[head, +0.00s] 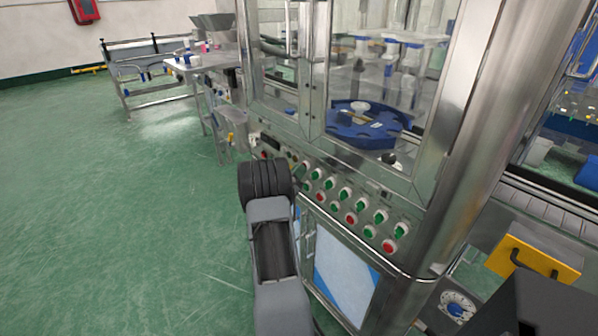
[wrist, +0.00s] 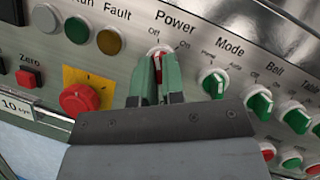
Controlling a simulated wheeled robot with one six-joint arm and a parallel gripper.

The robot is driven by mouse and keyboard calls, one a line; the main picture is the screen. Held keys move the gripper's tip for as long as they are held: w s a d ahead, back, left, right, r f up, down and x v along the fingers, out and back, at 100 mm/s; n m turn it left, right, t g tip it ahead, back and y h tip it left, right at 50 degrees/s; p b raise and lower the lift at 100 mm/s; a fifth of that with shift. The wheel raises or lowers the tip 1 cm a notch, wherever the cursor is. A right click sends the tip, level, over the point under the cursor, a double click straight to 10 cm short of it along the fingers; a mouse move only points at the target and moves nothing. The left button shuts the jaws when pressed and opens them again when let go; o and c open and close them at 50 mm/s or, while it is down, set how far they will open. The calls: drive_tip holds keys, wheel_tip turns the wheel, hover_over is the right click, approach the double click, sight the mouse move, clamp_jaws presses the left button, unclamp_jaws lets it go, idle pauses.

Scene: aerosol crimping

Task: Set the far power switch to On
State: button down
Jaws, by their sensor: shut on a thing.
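The power switch (wrist: 157,52) has a red knob on a pale round base and sits under the label "Power" in the wrist view, with "Off" and "On" printed above it. The two green fingers of my gripper (wrist: 158,72) are on either side of the knob and shut on it. The fingers cover the lower part of the knob. Its visible part stands near upright, below "Off"; its exact angle is hard to tell. In the head view my arm reaches the far end of the control panel (head: 318,207) and hides my gripper.
A red emergency button (wrist: 82,98) on a yellow plate is close left of my fingers. The green Mode knob (wrist: 213,82) is close on the right, with more green knobs beyond. Indicator lamps (wrist: 77,30) are at upper left. Open green floor (head: 120,220) lies left of the machine.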

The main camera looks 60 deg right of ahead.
drive_tip(key=shift+f, duration=0.1)
drive_tip(key=shift+w+d+m+g+y+b, duration=0.1)
drive_tip(key=shift+m+g+y+b, duration=0.35)
drive_tip(key=shift+m+g+b, duration=1.5)
drive_tip(key=shift+w+a+m+g+y+b, duration=0.1)
drive_tip(key=shift+m+g+y+b, duration=0.55)
drive_tip(key=shift+m+b, duration=2.4)
drive_tip(key=shift+w+d+m+g+y+b, duration=0.1)
drive_tip(key=shift+m+g+y+b, duration=0.2)
drive_tip(key=shift+m+g+b, duration=2.25)
drive_tip(key=m+t+p, duration=0.1)
drive_tip(key=m+p, duration=0.1)
drive_tip(key=shift+m+t+p, duration=0.3)
drive_tip(key=shift+m+t, duration=0.05)
drive_tip(key=c, duration=1.2)
unclamp_jaws()
